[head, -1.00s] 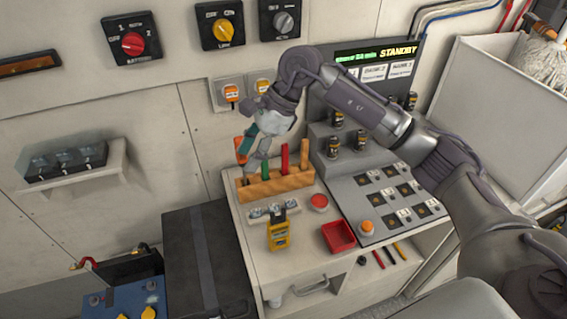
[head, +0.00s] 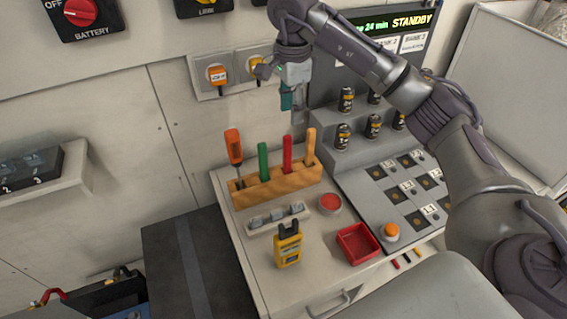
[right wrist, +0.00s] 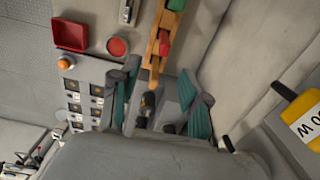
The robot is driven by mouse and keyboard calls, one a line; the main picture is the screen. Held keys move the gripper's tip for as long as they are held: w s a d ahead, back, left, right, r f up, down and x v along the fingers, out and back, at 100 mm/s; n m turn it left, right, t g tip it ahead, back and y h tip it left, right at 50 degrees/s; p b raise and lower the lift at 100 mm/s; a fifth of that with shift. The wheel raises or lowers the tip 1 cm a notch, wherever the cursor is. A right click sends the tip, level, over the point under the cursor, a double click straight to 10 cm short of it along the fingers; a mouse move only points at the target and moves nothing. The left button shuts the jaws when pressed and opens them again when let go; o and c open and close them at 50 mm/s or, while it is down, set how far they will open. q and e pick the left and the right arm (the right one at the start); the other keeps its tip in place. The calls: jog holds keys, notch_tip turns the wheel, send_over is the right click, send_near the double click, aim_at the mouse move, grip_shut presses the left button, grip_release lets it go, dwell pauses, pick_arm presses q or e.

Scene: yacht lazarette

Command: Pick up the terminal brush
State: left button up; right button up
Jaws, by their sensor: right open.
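A wooden rack (head: 270,190) on the white cabinet top holds upright handles: an orange screwdriver (head: 234,146), a green handle (head: 263,160), a red handle (head: 287,154) and a tan wooden handle (head: 310,145). The tan one looks most like the terminal brush; its bristles cannot be seen. My right gripper (head: 291,97) is open and empty, above and slightly left of the tan handle in the head view, apart from it. In the right wrist view the open fingers (right wrist: 161,100) frame the space near the rack's end (right wrist: 153,55). My left gripper is not in view.
A yellow meter (head: 288,246), a red tray (head: 358,243) and a round red lid (head: 331,203) stand in front of the rack. Orange and yellow plugs (head: 217,74) are on the wall behind.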

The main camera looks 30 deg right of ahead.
aim_at(290, 136)
notch_tip(290, 136, down, 9)
jog(key=shift+w+r+p, duration=0.1)
jog(key=shift+w+p, duration=0.05)
jog(key=shift+p, duration=0.8)
jog(key=f+p, duration=0.1)
jog(key=f, duration=0.2)
jog(key=f+p, duration=0.1)
jog(key=shift+w+a+f+p, duration=0.1)
jog(key=shift+a+f+p, duration=0.2)
jog(key=shift+f, duration=0.4)
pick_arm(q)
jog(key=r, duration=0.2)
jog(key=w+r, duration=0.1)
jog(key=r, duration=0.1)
pick_arm(e)
grip_shut()
